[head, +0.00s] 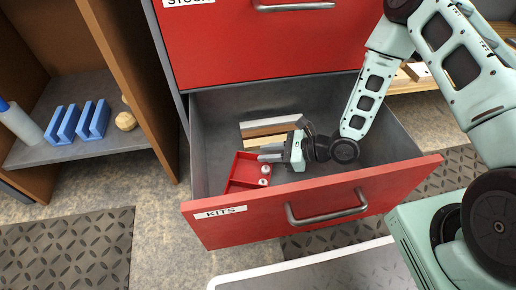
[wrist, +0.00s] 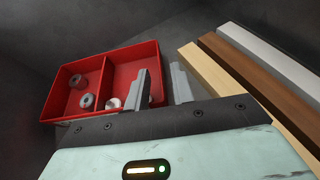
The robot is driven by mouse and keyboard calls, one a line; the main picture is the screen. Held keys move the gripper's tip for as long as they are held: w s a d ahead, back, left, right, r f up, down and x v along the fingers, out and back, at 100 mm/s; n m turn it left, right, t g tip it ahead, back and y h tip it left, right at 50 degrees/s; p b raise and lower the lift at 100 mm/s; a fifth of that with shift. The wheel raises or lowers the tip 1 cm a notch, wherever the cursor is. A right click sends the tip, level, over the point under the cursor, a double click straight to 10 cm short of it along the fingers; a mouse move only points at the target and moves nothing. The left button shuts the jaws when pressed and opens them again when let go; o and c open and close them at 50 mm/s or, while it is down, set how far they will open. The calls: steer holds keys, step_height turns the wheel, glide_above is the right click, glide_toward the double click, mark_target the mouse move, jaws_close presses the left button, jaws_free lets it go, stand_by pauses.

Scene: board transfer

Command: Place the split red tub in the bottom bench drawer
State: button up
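The split red tub (head: 239,184) lies in the open bottom drawer, labelled KITS (head: 226,222), near its left wall. In the wrist view the tub (wrist: 103,78) has a divider making two compartments, with several small grey round parts in it. My gripper (head: 262,152) is low in the drawer at the tub's far right corner. In the wrist view my gripper (wrist: 160,74) has its fingers apart, one over the tub and one outside its right wall. I see a gap between the fingers and cannot tell whether they touch the wall.
White, brown and pale wooden bars (head: 270,127) lie at the back of the drawer; the brown one (wrist: 262,70) shows right of my gripper. A red drawer (head: 270,45) above is shut. A shelf (head: 75,150) with blue pieces stands left. The drawer's right floor is largely hidden by my arm.

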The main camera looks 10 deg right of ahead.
steer(key=p+v, duration=0.1)
steer(key=v, duration=0.2)
steer(key=shift+r, duration=0.1)
steer(key=shift+w+r+n+h, duration=0.3)
steer(key=shift+n+h, duration=0.1)
steer(key=shift+n, duration=0.4)
step_height(320, 180, up, 12)
steer(key=n+g+h, duration=0.2)
steer(key=n+h, duration=0.5)
steer(key=n, duration=0.7)
steer(key=s+r+n+g+h, duration=0.1)
steer(key=s+r+n+h, duration=0.1)
steer(key=s+r+n, duration=0.5)
steer(key=s+r+n+g+h, duration=0.2)
steer(key=s+r+n, duration=0.5)
steer(key=s, duration=0.6)
steer(key=shift+s+a+r+n, duration=0.3)
steer(key=shift+a, duration=0.1)
